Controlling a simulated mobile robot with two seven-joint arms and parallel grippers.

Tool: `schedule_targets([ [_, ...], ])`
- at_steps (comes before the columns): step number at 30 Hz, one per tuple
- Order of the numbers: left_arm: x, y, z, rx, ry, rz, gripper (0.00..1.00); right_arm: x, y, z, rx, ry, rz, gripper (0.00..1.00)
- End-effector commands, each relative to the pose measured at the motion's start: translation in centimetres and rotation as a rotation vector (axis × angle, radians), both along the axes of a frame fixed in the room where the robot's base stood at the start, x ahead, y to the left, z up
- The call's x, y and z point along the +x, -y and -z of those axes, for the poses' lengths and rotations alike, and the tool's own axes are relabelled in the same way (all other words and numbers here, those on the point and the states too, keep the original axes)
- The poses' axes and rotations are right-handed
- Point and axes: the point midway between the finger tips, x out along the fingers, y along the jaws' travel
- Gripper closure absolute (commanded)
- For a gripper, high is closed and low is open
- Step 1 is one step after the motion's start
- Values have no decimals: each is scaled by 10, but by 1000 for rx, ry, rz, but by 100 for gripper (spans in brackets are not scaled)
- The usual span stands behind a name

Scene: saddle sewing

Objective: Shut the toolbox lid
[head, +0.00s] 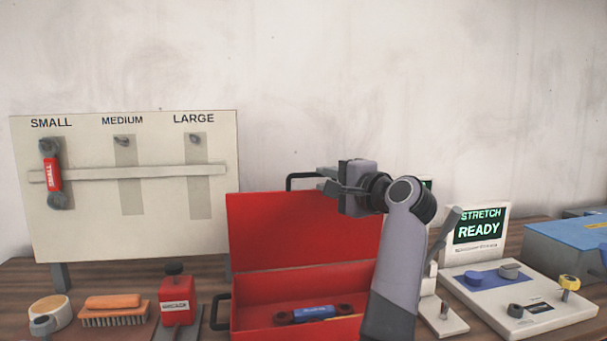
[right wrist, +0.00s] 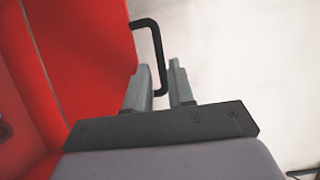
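The red toolbox stands on the bench with its lid (head: 290,230) raised upright at the back and its tray (head: 250,315) open to the front. The lid's black handle (head: 289,180) sticks up from its top edge; it also shows in the right wrist view (right wrist: 154,38). My right gripper (head: 325,179) is at the right part of this handle. In the right wrist view its two fingers (right wrist: 162,82) are apart, with the handle bar passing between them and a gap still visible. A blue-labelled tool (head: 313,313) lies inside the tray. My left gripper is not in view.
A board (head: 85,225) with a red-labelled tool (head: 53,175) stands behind left. A stretch machine (head: 540,312) with a screen (head: 480,226) stands right.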

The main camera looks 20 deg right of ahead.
Motion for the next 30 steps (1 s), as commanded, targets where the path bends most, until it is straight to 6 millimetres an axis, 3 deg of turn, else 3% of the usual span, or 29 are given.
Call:
schedule_targets([
  [15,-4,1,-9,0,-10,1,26,55,-9,1,-2,-2,0,77],
  [30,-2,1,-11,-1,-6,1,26,65,-10,2,-3,-2,1,77],
])
